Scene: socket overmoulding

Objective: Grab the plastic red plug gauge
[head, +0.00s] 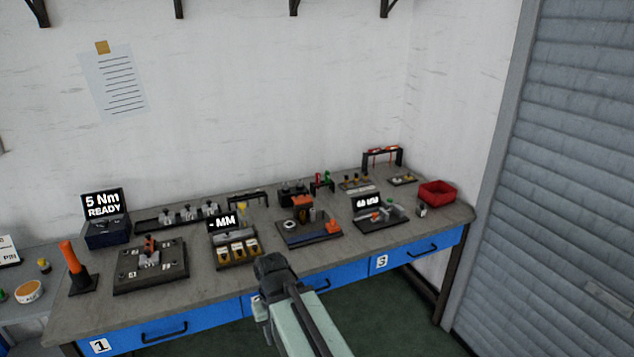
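A small red upright piece (318,180) stands beside a green one (327,178) in a small dark rack (322,188) toward the back of the bench. It looks like the red plug gauge, but it is too small to be sure. My arm reaches up from the bottom of the head view, with its dark joint in front of the bench's front edge. My gripper (262,308) seems to hang below that joint, well apart from the rack. Its fingers cannot be made out.
The grey bench (205,285) carries several fixtures. A red bin (437,193) stands at its right end. A black frame (383,153) with red parts is at the back right. An orange-handled tool (72,258) stands at left. A roller shutter (560,180) is at right.

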